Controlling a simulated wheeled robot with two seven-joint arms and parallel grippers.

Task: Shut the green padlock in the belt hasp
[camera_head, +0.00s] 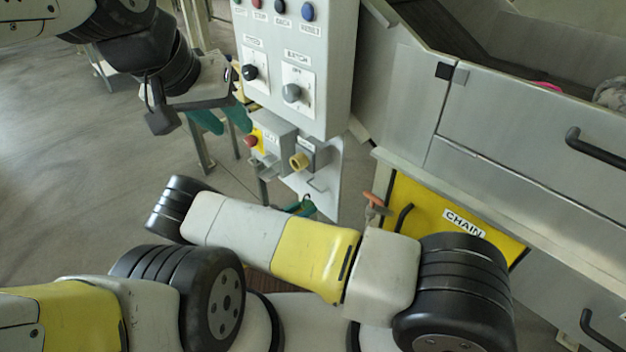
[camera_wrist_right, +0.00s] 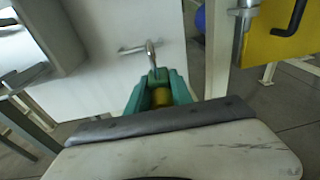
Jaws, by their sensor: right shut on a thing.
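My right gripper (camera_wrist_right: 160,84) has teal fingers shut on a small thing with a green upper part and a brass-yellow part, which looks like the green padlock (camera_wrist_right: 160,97). The fingers hide most of it, and its shackle cannot be told clearly. Just beyond the fingertips a bent steel rod (camera_wrist_right: 144,48) stands out from the pale panel. Whether it touches the held thing is unclear. In the head view the right gripper (camera_head: 303,207) is mostly hidden behind my arm, below the panel's hasp fittings (camera_head: 317,184). My left gripper (camera_head: 227,122) has its teal fingers apart, left of the panel.
The grey control box (camera_head: 300,115) with knobs and buttons hangs above. A red button on a yellow plate (camera_head: 257,143) and a brass-coloured knob (camera_head: 299,161) sit below it. The yellow CHAIN door (camera_head: 450,200) and an orange-handled valve (camera_head: 374,200) are to the right. Floor is open at left.

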